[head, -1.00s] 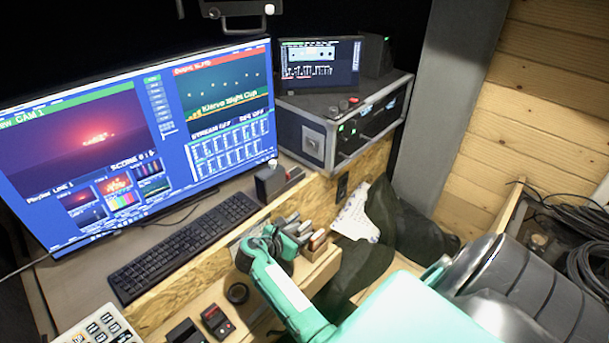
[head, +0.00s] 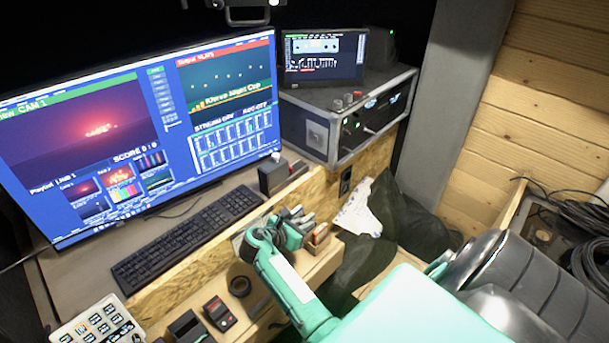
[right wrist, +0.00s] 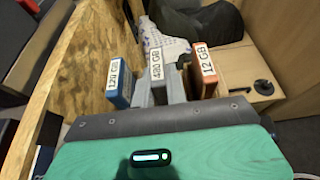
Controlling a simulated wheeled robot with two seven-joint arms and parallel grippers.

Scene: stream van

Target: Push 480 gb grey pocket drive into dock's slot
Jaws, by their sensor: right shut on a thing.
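The grey pocket drive labelled 480 GB (right wrist: 157,68) shows in the right wrist view, between a blue drive labelled 120 GB (right wrist: 121,75) and an orange drive labelled 12 GB (right wrist: 203,70). My right gripper (head: 297,217) is shut on the grey drive at the wooden ledge below the desk. Its own wrist hides the drive's lower part, so I cannot tell whether it is raised. A small dark box (head: 273,175), which looks like the dock, stands on the desk right of the keyboard. Its slot cannot be made out. My left gripper is not in view.
The large monitor (head: 130,130) and keyboard (head: 187,238) are left of the dark box. A rack case (head: 345,120) stands behind it. The desk's wooden edge rises between ledge and desk.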

